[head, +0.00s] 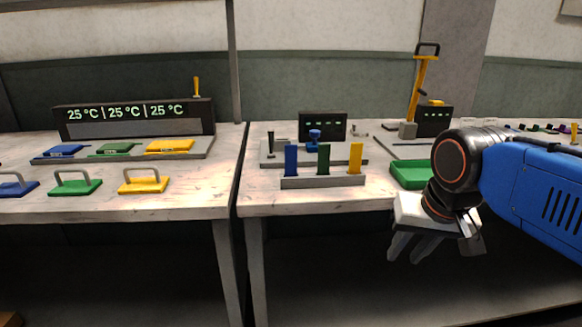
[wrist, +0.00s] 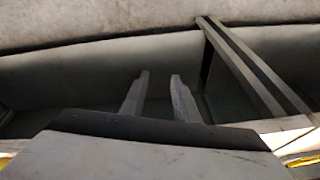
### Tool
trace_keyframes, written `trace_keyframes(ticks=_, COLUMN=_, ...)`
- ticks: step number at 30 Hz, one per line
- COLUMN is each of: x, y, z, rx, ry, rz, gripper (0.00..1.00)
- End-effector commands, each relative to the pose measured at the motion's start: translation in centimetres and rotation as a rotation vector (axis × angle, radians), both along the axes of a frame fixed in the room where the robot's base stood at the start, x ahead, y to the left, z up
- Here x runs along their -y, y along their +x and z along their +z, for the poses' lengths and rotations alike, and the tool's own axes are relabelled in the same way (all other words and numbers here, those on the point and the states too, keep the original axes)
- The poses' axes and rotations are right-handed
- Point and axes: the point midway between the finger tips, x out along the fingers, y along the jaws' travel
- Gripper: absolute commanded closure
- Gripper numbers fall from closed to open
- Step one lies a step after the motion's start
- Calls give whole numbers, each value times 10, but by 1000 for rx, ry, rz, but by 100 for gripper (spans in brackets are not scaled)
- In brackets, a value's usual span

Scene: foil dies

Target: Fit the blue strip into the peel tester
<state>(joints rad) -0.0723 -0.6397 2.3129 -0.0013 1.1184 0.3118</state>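The blue strip (head: 291,160) stands upright in a grey rack (head: 322,182) near the front edge of the right bench, left of a green strip (head: 323,160) and a yellow strip (head: 356,158). Behind the rack is a grey device with a dark display (head: 322,126), a blue clamp-like part (head: 313,140) and a small dark lever (head: 270,143); it looks like the peel tester. My gripper (head: 404,252) hangs in front of the bench edge, right of and lower than the rack. In the wrist view its two fingers (wrist: 158,95) are apart with nothing between them.
A green tray (head: 410,174) lies right of the rack, close to my arm. Behind it stands a device with a tall yellow lever (head: 422,85). The left bench holds a 25 °C display unit (head: 135,118) and blue, green and yellow handled dies (head: 143,185). The bench's front edge lies near my gripper.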

Motion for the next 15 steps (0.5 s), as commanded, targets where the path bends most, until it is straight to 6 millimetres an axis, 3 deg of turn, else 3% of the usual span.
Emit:
trace_keyframes(ticks=1, x=-7, y=14, z=19, rx=-16, ry=21, rz=-44, gripper=72)
trace_keyframes(ticks=6, x=-28, y=53, z=78, rx=-74, ry=90, rz=-222, gripper=72)
trace_keyframes(ticks=15, x=-76, y=116, z=166, rx=-173, ry=175, rz=-545, gripper=72)
